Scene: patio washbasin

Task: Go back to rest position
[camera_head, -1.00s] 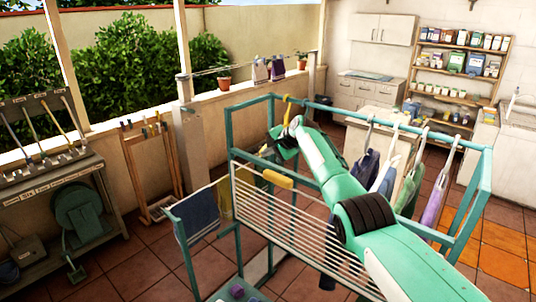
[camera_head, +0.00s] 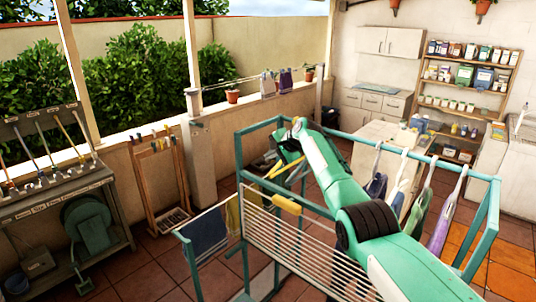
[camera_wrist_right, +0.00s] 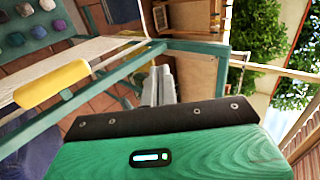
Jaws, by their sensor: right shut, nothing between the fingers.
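My right arm (camera_head: 325,172), green with a dark ribbed joint, reaches in from the lower right over the teal drying rack (camera_head: 262,128). My right gripper (camera_head: 292,157) is at the arm's far end, small and partly hidden behind the wrist and rack bars. In the right wrist view, its grey fingers (camera_wrist_right: 158,86) are together and empty, beyond the dark plate and green housing. A yellow roll (camera_head: 286,204) sits on the rack below the gripper; it also shows at left in the wrist view (camera_wrist_right: 52,84). My left gripper is out of view.
Several garments hang on the rack's right side, including a purple one (camera_head: 441,222). A blue cloth (camera_head: 205,234) hangs at its left end. A wooden stand (camera_head: 158,186) and a tool bench (camera_head: 60,197) stand left. Shelves (camera_head: 465,80) line the back wall.

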